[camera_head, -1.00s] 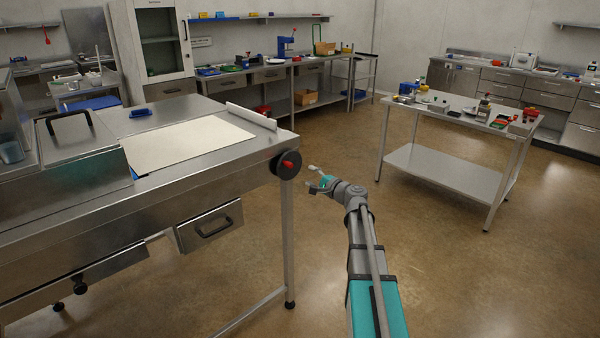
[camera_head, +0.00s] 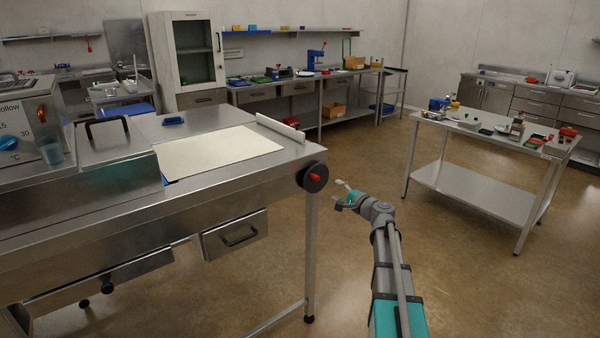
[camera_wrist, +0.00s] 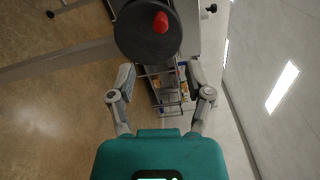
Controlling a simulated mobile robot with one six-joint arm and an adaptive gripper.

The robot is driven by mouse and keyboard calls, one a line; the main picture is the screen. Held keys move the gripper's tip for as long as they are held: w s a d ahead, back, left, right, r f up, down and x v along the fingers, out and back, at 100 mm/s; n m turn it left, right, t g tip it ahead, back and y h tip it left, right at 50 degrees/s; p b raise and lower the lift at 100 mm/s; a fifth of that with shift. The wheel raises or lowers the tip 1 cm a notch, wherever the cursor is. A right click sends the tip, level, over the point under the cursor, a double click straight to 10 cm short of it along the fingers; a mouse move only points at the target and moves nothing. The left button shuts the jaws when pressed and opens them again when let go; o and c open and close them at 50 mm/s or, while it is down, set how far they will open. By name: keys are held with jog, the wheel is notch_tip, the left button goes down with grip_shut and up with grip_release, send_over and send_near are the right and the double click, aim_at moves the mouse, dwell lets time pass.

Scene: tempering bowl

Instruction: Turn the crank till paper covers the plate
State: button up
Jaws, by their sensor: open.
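The crank is a dark round disc (camera_head: 312,178) with a red knob (camera_head: 316,177) on the right end of the steel table. The pale paper (camera_head: 222,151) lies flat over the table top, with a white roll (camera_head: 281,128) along its right edge. In the wrist view the disc (camera_wrist: 140,40) and red knob (camera_wrist: 160,22) show beyond the open fingers (camera_wrist: 160,83).
A drawer (camera_head: 232,236) hangs under the table. A side table (camera_head: 470,195) with small items stands at right, with open floor between.

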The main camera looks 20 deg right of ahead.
aim_at(316, 177)
jog(key=n, duration=0.5)
jog(key=s+n, duration=0.1)
jog(key=n, duration=0.5)
jog(key=s+n, duration=0.1)
jog(key=n, duration=0.5)
jog(key=shift+d, duration=0.25)
jog(key=shift+x, duration=6.85)
grip_shut()
